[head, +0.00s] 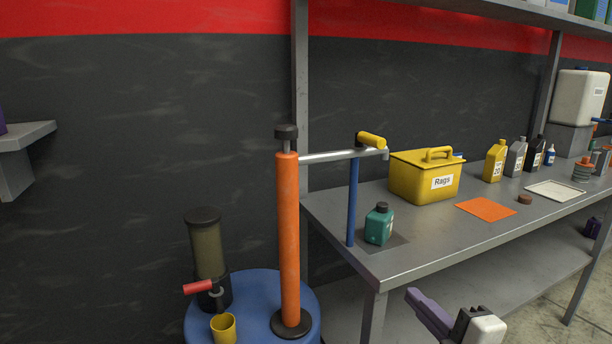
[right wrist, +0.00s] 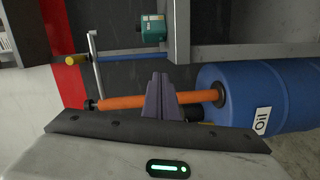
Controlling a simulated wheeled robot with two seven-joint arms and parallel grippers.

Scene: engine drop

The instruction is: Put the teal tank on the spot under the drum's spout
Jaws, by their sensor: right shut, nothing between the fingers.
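The teal tank (head: 379,227), with a dark cap, stands upright on the bench near its left end. It stands on a dark square spot (head: 398,242), whose bare part shows at its front and right. The drum's spout (head: 386,154) ends above the tank, on the orange pump (head: 288,230) that rises from the blue drum (head: 254,290). My right gripper (head: 413,294) is shut and empty, in front of the bench edge and apart from the tank. In the right wrist view the tank (right wrist: 152,30) is beyond the purple fingers (right wrist: 160,76). My left gripper is not in view.
On the grey bench (head: 440,235) are a yellow rags box (head: 412,181), an orange cloth (head: 486,209) and several bottles further right. A yellow cup (head: 223,328) and a hand pump (head: 207,250) with a red handle stand on the drum. Bench surface right of the tank is clear.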

